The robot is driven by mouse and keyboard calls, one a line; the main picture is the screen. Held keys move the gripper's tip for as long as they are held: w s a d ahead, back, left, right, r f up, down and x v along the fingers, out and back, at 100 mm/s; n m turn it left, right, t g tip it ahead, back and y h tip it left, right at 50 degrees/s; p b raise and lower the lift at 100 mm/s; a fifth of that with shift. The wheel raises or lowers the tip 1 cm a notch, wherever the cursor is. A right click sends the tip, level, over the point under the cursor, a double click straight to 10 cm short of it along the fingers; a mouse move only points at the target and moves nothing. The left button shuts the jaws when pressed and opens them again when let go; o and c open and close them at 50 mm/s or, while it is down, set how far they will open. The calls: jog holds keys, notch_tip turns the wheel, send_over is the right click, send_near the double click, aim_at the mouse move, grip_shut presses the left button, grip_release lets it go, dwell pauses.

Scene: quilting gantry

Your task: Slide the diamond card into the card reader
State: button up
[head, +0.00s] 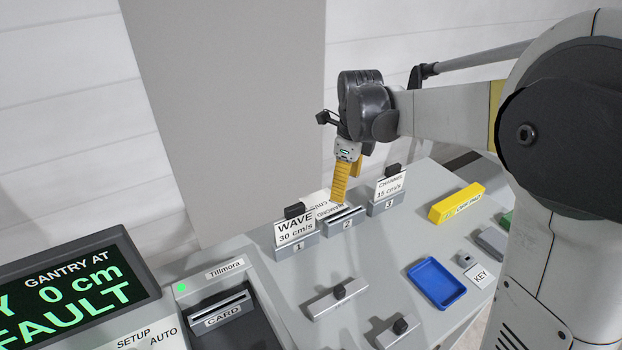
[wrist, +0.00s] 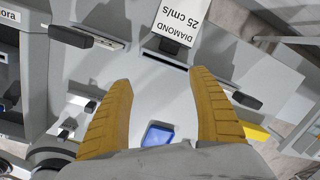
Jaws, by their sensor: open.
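The white diamond card (head: 327,212) shows behind the holder numbered 2 (head: 341,223), its lettering upside down in the head view. In the wrist view the diamond card (wrist: 178,30) reads DIAMOND 25 cm/s beyond the holder's dark slot. I cannot tell whether its edge is in the slot. My gripper (head: 348,186) is above holder 2, its yellow fingers pointing down and partly covering the card. In the wrist view my gripper (wrist: 162,84) is open with nothing between the fingers. The card reader (head: 222,311), labelled CARD, is at the lower left with a green light.
A blue tray (head: 436,283), a yellow block (head: 456,203) and grey bars with black knobs (head: 338,297) occupy the desk. A grey panel (head: 235,110) rises behind.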

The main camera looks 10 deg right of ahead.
aim_at(325, 209)
jog(key=w+f+m+b, duration=0.1)
jog(key=f+m, duration=0.1)
jog(key=f, duration=0.3)
jog(key=w+f+m+g+b, duration=0.1)
jog(key=w+f+m+b, duration=0.1)
jog(key=f, duration=0.4)
jog(key=w+f+m+b, duration=0.1)
jog(key=w+f+m, duration=0.1)
jog(key=f, duration=0.3)
jog(key=shift+d+f, duration=0.3)
jog(key=shift+f, duration=0.05)
jog(key=shift+s+r, duration=0.1)
jog(key=c, duration=1.4)
jog(key=shift+o, duration=0.2)
